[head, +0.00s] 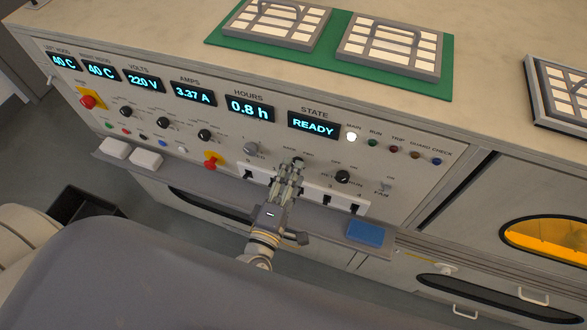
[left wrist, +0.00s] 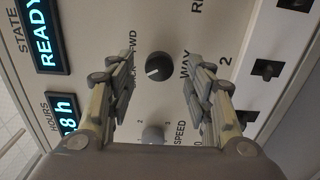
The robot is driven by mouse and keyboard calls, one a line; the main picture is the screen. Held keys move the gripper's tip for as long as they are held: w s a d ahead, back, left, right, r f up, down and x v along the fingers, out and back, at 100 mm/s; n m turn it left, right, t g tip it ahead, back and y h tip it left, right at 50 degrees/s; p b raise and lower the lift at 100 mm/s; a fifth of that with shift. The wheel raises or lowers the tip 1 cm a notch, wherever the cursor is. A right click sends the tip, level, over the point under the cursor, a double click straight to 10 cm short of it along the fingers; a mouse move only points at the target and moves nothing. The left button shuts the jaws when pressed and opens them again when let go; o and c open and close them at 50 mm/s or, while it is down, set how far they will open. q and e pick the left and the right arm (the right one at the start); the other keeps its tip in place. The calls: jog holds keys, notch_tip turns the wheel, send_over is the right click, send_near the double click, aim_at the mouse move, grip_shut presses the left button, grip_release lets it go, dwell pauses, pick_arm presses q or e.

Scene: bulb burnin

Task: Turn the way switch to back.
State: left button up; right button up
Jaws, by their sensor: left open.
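The way switch is a round black knob (left wrist: 159,66) on the pale panel, with WAY printed beside it. In the left wrist view it lies between my open left fingers (left wrist: 160,88), with clear gaps on both sides. Its white mark sits left and slightly low, towards the BACK side of the BACK and FWD labels, which the finger partly covers. I cannot tell its exact setting. In the head view my left gripper (head: 291,172) is at the panel below the READY display and mostly hides the knob. My right gripper is not in view.
The grey speed knob (left wrist: 153,134) is close to the way switch. A black knob (head: 342,177) and a FAN switch (head: 385,188) are to the right. A red-and-yellow switch (head: 212,160) is to the left. A ledge with a blue block (head: 366,233) runs below.

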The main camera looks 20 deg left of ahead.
pick_arm(q)
jog(key=s, duration=1)
jog(key=shift+a, duration=0.2)
jog(key=s+f+m+g+h, duration=0.1)
jog(key=s+f+m+g, duration=0.25)
jog(key=f, duration=0.75)
jog(key=s+a+f+m+g+b, duration=0.1)
jog(key=s+f+m+g, duration=0.3)
jog(key=f, duration=0.7)
jog(key=f+m+g+h, duration=0.1)
jog(key=f+m+g, duration=0.1)
jog(key=f+m, duration=0.6)
jog(key=s+a+f+m+g+y, duration=0.1)
jog(key=s+a+f+g, duration=0.1)
jog(key=s+f, duration=0.3)
jog(key=s+a+f+m+g, duration=0.2)
jog(key=s+a+f+g, duration=0.1)
jog(key=s+f, duration=0.3)
jog(key=s+a+f+m+g+y+b, duration=0.1)
jog(key=s+a+f+m+g, duration=0.1)
jog(key=s+f, duration=0.4)
jog(key=shift+s+a+f+y, duration=0.15)
jog(key=shift+s+a+y, duration=0.15)
jog(key=shift+s+a, duration=0.45)
jog(key=shift+w+a+g, duration=0.1)
jog(key=shift+w+g, duration=0.15)
